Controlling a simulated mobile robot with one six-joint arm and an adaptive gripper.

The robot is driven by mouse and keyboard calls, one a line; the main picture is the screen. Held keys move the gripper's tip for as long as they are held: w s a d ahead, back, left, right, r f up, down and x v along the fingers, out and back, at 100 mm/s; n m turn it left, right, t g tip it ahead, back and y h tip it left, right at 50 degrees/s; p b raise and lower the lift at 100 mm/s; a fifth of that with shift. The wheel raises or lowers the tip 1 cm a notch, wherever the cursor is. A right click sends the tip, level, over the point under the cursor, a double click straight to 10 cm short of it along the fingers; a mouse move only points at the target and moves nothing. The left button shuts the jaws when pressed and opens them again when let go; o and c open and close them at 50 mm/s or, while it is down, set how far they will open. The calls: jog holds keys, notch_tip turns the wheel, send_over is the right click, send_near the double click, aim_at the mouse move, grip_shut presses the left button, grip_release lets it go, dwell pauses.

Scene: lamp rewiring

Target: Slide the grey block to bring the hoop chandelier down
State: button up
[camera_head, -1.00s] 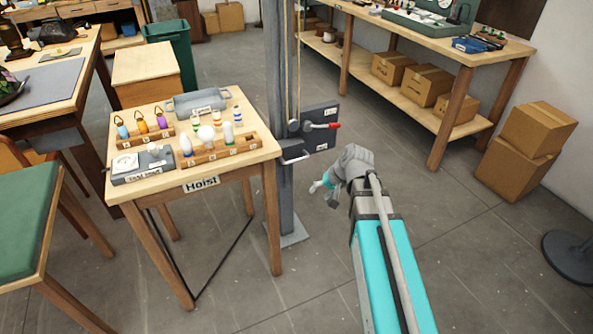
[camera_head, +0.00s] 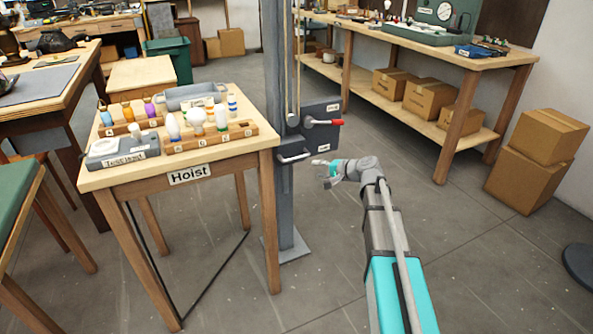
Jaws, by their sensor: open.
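A tall grey post (camera_head: 276,100) stands beside the table labelled Hoist. Cords (camera_head: 294,60) run up the post. I cannot tell which part is the grey block. The hoop chandelier is not in view. My gripper (camera_head: 321,172) is open and looks empty, just right of the bar handle in the picture. Whether it touches anything is unclear, but a gap shows.
The Hoist table (camera_head: 180,160) holds bulbs in racks, a grey tray (camera_head: 196,96) and a tester (camera_head: 123,150). A workbench (camera_head: 470,60) with boxes on its shelf stands behind. Stacked cartons (camera_head: 538,160) are at the right. The floor around my arm is clear.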

aim_at(298, 158)
jog(key=shift+w+d+f+m+t+y+b, duration=0.15)
jog(key=shift+w+d+f+m+t+b, duration=0.25)
jog(key=shift+w+b, duration=0.35)
jog(key=shift+w+d+f+m+t+y+b, duration=0.1)
jog(key=shift+w+d+f+m+t+b, duration=0.3)
jog(key=shift+w+d+b, duration=0.35)
jog(key=shift+w+d+f+m+t+y+b, duration=0.15)
jog(key=shift+w+d+f+m+t+b, duration=0.3)
jog(key=shift+w, duration=0.45)
jog(key=shift+a+r, duration=0.15)
jog(key=shift+a, duration=0.1)
jog(key=b+x, duration=0.3)
jog(key=x, duration=1)
jog(key=shift+w+a, duration=0.25)
jog(key=shift+w, duration=0.05)
grip_shut()
